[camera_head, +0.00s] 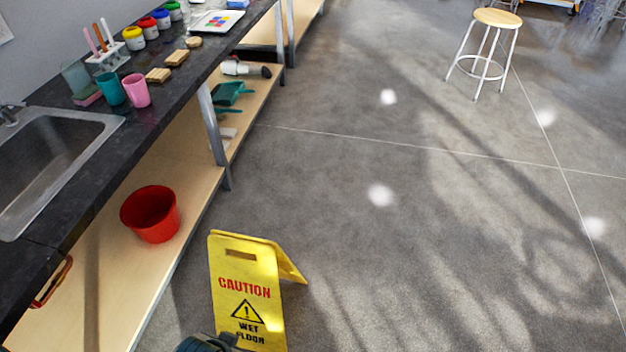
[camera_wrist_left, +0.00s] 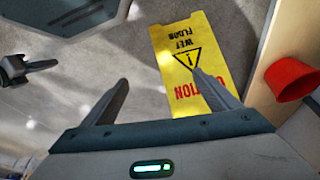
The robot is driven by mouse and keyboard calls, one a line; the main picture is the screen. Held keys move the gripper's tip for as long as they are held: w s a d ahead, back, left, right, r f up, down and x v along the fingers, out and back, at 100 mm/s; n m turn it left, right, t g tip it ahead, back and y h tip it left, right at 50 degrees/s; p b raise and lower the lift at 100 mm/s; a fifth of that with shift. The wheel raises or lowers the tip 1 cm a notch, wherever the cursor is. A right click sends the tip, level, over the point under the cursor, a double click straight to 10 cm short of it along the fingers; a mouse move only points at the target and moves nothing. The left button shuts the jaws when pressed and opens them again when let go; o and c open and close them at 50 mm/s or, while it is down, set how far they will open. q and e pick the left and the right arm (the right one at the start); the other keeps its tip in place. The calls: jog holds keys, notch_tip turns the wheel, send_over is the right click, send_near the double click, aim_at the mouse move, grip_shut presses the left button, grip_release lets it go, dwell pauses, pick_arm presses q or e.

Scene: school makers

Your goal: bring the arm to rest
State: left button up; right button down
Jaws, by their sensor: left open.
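My left gripper (camera_wrist_left: 160,76) is open and empty in the left wrist view, with its two dark fingers spread. Beyond the fingers stands the yellow wet floor sign (camera_wrist_left: 172,62), and the right finger overlaps part of it in the picture. I cannot tell whether they touch. In the head view a dark part of my left arm shows at the bottom edge, in front of the foot of the yellow sign (camera_head: 229,270).
A counter at left has a sink (camera_head: 45,150), a teal cup (camera_head: 110,89), a pink cup (camera_head: 136,91) and paint jars. A red bucket (camera_head: 151,214) sits on the lower shelf (camera_head: 100,270). A stool (camera_head: 497,18) stands at the back right. The middle floor is clear.

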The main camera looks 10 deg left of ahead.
pick_arm(q)
notch_tip(320, 180, down, 27)
jog(key=s+d+t, duration=0.1)
jog(key=d, duration=0.1)
jog(key=shift+d+h, duration=0.3)
jog(key=shift+h, duration=0.1)
dwell(0.5)
